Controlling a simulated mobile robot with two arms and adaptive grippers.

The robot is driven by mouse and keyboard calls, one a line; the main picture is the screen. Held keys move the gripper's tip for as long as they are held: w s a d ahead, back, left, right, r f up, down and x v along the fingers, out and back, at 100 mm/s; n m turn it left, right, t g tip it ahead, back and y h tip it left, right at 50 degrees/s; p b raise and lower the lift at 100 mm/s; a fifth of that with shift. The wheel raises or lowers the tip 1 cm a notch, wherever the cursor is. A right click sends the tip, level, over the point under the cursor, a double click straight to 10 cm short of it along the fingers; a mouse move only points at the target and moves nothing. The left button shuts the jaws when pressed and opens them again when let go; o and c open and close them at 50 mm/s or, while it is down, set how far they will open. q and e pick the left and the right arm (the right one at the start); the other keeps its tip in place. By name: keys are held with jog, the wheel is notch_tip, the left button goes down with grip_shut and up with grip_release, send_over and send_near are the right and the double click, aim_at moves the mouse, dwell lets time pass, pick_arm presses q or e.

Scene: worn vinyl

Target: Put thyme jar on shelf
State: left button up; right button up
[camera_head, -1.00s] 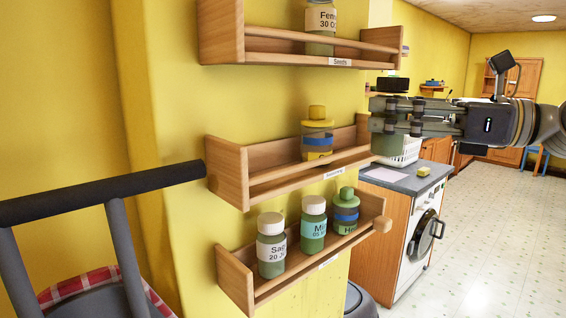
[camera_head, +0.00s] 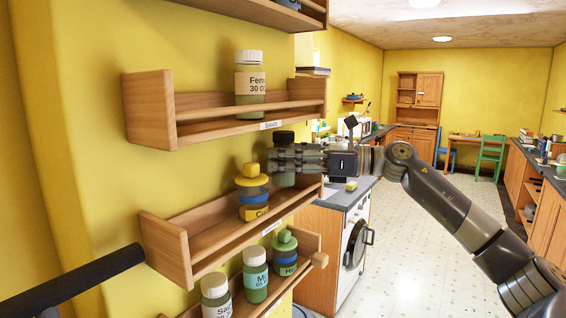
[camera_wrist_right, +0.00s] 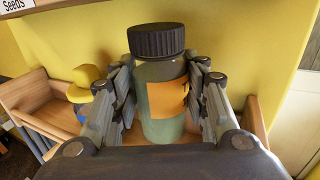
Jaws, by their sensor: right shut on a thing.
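A jar with a black lid and an orange label is the thyme jar (camera_wrist_right: 162,88); only a "T" shows on its label in the right wrist view. In the head view the jar (camera_head: 284,179) is upright. My right gripper (camera_head: 283,160) is shut on it, with fingers on both sides of the jar (camera_wrist_right: 163,85). The jar is at the right end of the middle shelf (camera_head: 166,240), beside a yellow-lidded jar (camera_head: 252,190). I cannot tell whether its base touches the shelf. My left gripper is not in view.
The upper shelf (camera_head: 150,110) labelled "Seeds" holds a white-lidded jar (camera_head: 250,80). The lower shelf holds several jars, one of them green-lidded (camera_head: 285,255). A washing machine (camera_head: 355,240) stands below right.

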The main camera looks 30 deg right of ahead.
aim_at(284, 174)
jog(key=shift+w+d+f+p, duration=0.15)
jog(key=shift+w+f+p, duration=0.15)
jog(key=shift+f, duration=0.45)
jog(key=shift+w+d+f+p, duration=0.15)
jog(key=shift+f+p, duration=0.1)
jog(key=shift+f, duration=0.75)
jog(key=shift+s, duration=0.1)
jog(key=shift+a+f, duration=0.1)
jog(key=shift+f, duration=0.2)
jog(key=o, duration=1)
jog(key=shift+r, duration=0.1)
jog(key=shift+c, duration=0.2)
jog(key=shift+r, duration=0.1)
